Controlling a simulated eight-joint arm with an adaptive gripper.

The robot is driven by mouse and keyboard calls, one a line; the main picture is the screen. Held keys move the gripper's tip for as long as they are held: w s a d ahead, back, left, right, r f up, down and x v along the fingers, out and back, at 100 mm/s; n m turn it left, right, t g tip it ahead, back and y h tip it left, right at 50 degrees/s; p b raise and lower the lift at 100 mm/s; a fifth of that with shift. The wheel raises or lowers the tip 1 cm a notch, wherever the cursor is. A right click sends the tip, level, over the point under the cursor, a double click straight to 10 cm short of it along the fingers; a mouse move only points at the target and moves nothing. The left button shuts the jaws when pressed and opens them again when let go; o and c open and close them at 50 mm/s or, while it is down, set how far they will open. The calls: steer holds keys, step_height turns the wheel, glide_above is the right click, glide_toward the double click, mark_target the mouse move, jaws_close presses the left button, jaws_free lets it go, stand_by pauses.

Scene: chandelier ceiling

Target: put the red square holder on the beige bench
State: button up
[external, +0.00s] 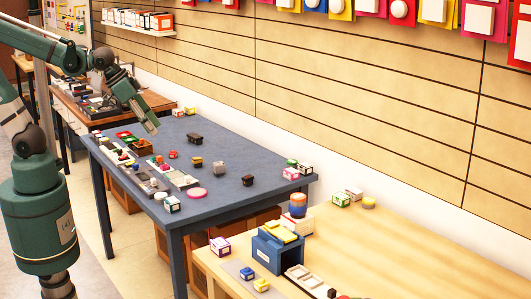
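A small red, square-looking piece (125,134) lies near the far left edge of the blue-grey table (225,160); it may be the red square holder, but it is too small to be sure. A smaller red item (173,154) sits nearer the table's middle. The beige bench (430,245) stands at the lower right, in front of the blue-grey table. My gripper (151,128) points down over the far left part of the blue-grey table, to the right of the red piece. Its fingers are too small to tell open from shut, and no held object is visible.
An orange-brown box (141,147) and grey trays (180,179) line the table's left side. On the bench stand a blue box (277,250), a cup (298,205) and several small boxes. The bench's middle right is clear. A slatted wall (350,80) runs behind.

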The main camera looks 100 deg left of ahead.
steer(key=s+d+r+m+h, duration=0.1)
steer(key=s+d+m, duration=0.1)
steer(key=d, duration=0.4)
steer(key=s+d+m+t+h, duration=0.1)
steer(key=s+d+m, duration=0.1)
steer(key=d, duration=0.5)
steer(key=shift+s+d+r+m, duration=0.25)
steer(key=shift+s+r+m, duration=0.15)
steer(key=shift+s, duration=0.35)
steer(key=shift+o, duration=0.5)
steer(key=shift+a, duration=0.15)
